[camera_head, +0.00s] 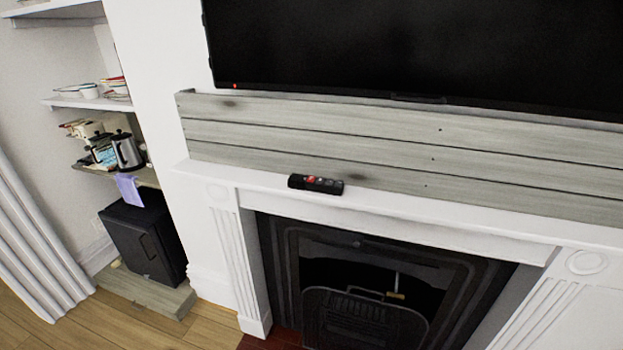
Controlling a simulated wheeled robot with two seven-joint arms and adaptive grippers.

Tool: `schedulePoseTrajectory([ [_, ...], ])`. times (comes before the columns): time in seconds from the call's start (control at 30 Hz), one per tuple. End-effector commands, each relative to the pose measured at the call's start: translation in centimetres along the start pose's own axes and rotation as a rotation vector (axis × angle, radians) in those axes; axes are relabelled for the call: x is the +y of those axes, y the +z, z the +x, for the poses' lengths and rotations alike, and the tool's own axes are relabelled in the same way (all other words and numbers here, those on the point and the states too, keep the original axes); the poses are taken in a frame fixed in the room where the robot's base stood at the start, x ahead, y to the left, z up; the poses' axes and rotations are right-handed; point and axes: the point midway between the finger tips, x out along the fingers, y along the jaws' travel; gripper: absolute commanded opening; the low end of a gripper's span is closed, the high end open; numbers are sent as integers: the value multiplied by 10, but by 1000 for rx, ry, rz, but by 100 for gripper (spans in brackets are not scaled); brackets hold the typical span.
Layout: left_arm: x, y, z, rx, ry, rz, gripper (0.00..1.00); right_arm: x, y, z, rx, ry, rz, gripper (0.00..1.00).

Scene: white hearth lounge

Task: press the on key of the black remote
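The black remote (316,184) lies on the white mantel shelf (400,207) of the fireplace, left of the middle of the view. It has a red key and several small grey keys on its top face; the markings are too small to read. Neither of my grippers is in the head view, and nothing touches the remote.
Grey wooden planks (400,141) rise behind the mantel, with a dark television (420,45) above, its small red light lit. The fireplace (360,290) opens below. At left, shelves hold dishes (90,90) and a kettle (126,151) above a black cabinet (145,237).

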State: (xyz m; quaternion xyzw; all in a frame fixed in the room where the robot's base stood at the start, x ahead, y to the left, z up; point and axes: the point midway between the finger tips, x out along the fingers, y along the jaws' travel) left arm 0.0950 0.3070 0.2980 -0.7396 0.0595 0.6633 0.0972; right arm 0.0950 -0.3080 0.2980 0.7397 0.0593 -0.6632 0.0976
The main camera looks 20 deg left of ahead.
Motion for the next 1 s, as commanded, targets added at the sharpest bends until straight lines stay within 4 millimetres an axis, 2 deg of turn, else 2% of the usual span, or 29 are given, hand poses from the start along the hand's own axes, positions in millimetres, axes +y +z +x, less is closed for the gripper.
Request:
schedulePoseTrajectory([
  [0.03, 0, 0, 0, 0, 0, 0, 13, 0, 0, 0, 0, 0, 0, 40],
  [0.13, 0, 0, 0, 0, 0, 0, 0, 0, 0, 0, 0, 0, 0, 40],
  [1.0, 0, 0, 0, -1, 0, 0, 0, -1, 0, 0, 0, -1, 1, 40],
])
